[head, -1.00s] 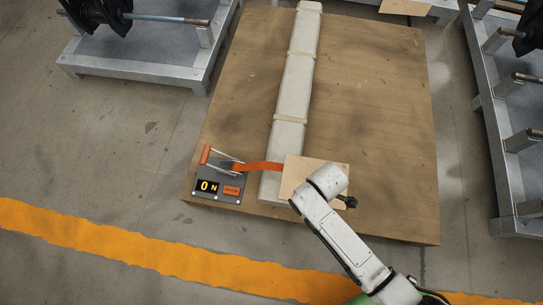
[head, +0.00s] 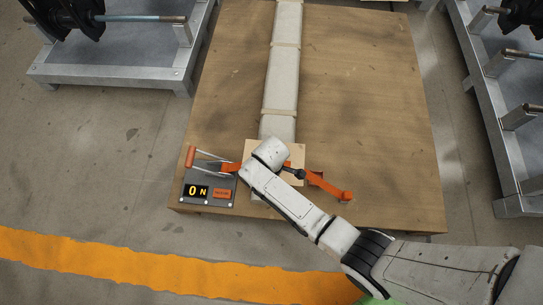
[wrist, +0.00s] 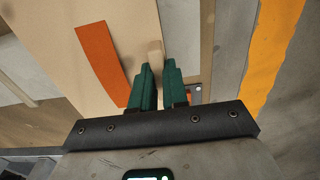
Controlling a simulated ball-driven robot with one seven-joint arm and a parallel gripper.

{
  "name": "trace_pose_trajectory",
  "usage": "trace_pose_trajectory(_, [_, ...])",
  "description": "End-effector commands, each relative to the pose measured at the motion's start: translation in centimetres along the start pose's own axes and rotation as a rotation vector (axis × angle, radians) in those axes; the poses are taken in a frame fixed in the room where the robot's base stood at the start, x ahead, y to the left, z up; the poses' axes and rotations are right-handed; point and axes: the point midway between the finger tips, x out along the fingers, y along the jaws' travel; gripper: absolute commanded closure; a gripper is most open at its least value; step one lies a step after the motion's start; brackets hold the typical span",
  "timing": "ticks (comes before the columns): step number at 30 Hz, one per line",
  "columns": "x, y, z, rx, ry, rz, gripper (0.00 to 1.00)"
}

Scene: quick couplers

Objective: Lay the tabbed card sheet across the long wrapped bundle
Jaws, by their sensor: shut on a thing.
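The card sheet (head: 290,149) is a light tan panel over the near part of the long wrapped bundle (head: 285,75). The bundle is pale, with tan bands, and runs away from me on a wooden board. In the wrist view the sheet (wrist: 135,50) fills the upper left, and its narrow tab (wrist: 155,55) stands between my green fingers. My gripper (wrist: 158,82) is shut on this tab. My arm hides the gripper and much of the sheet in the head view. I cannot tell whether the sheet touches the bundle.
An orange strap (head: 328,188) shows right of the sheet and against it in the wrist view (wrist: 100,62). The wooden board (head: 385,120) is clear at right. Metal racks (head: 110,75) flank it.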

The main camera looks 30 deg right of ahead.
Motion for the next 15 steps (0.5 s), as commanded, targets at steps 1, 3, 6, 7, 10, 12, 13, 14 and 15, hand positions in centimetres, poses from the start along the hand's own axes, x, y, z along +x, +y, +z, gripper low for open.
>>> trace_pose_trajectory(1, [1.1,0.0,0.0,0.000,-0.001,-0.001,1.00])
trace_pose_trajectory(3, [2.1,0.0,0.0,0.000,-0.001,-0.001,1.00])
trace_pose_trajectory(6, [3.1,0.0,0.0,0.000,0.000,0.000,1.00])
trace_pose_trajectory(7, [3.1,0.0,0.0,0.000,0.000,0.000,1.00])
trace_pose_trajectory(10, [3.0,0.0,0.0,0.000,0.001,0.001,1.00])
trace_pose_trajectory(12, [3.0,0.0,0.0,0.000,0.001,0.001,1.00])
trace_pose_trajectory(13, [3.0,0.0,0.0,0.000,0.001,0.001,1.00])
trace_pose_trajectory(14, [3.0,0.0,0.0,0.000,0.001,0.001,1.00])
trace_pose_trajectory(15, [3.1,0.0,0.0,0.000,0.001,0.000,1.00])
